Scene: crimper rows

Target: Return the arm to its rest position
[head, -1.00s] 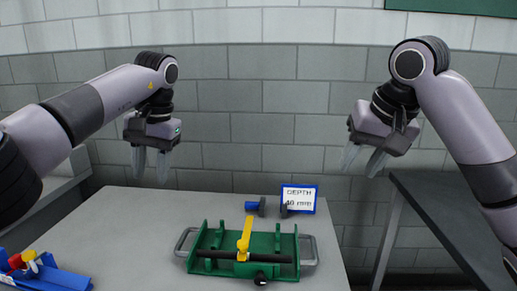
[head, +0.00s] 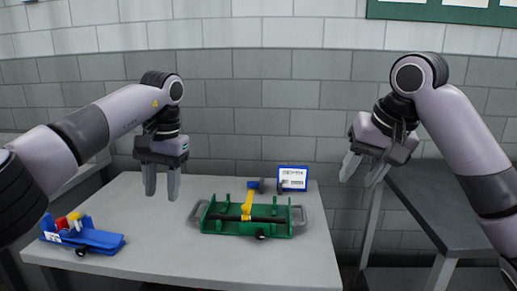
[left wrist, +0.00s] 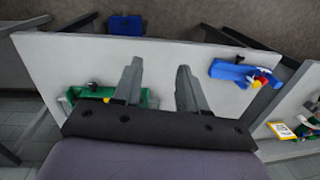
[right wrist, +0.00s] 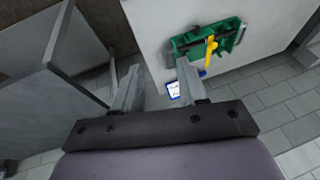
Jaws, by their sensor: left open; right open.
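My left gripper (head: 161,181) is open and empty, hanging fingers-down above the left part of the grey table (head: 150,255). Its fingers also show apart in the left wrist view (left wrist: 155,85). My right gripper (head: 364,168) is open and empty, in the air to the right of the table. In the right wrist view its fingers (right wrist: 160,90) are apart with nothing between them. Both grippers are clear of the green fixture (head: 248,228), which has a yellow lever (head: 247,206) and a dark bar across it.
A blue tray (head: 95,240) with red, yellow and white pieces lies at the table's left. A second dark table (head: 455,205) is at the right.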

